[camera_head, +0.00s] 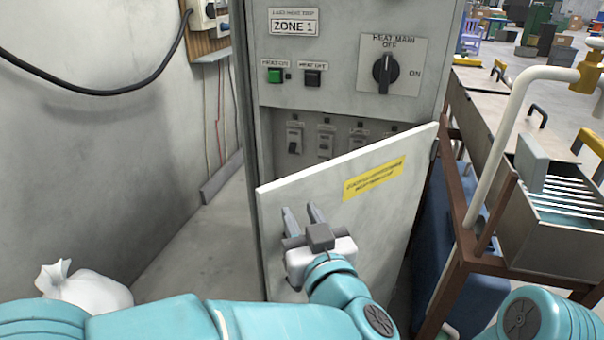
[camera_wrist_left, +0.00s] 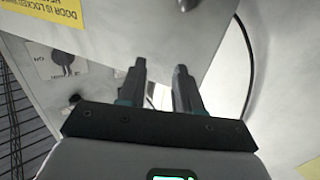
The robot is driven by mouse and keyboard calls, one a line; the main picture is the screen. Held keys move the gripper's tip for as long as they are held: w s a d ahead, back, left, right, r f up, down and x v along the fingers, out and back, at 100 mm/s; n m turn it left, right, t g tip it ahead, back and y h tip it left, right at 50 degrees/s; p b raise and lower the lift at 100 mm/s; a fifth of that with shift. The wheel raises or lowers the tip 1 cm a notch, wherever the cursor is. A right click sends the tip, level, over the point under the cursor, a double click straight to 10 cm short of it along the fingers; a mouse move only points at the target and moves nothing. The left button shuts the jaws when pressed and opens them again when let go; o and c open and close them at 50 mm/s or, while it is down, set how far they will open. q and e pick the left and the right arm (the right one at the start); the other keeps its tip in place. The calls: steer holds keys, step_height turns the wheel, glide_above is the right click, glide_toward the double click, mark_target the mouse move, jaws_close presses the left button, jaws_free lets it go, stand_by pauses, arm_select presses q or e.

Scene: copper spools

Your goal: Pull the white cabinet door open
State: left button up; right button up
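The white cabinet door (camera_head: 330,205) stands partly open, swung out from the grey cabinet (camera_head: 345,15) with its right edge nearest the cabinet frame. It carries a yellow label (camera_head: 373,178), and breakers show above its top edge. My left gripper (camera_head: 303,212) is in front of the door face, near its left side, with its two fingers apart and nothing seen between them. In the left wrist view the open fingers (camera_wrist_left: 160,85) point toward the door (camera_wrist_left: 140,25), whose edges run close to the fingertips. Contact cannot be told. My right gripper is out of view.
A brown metal frame (camera_head: 470,190) with a grey bin (camera_head: 560,220) and a pale pipe (camera_head: 505,130) stands close on the right. A white bag (camera_head: 85,290) lies at lower left. Bare floor (camera_head: 190,240) lies left of the cabinet, beside a grey wall (camera_head: 95,140).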

arm_select(q)
step_height(320, 180, up, 8)
steer(key=shift+f+p, duration=0.25)
steer(key=shift+p, duration=0.4)
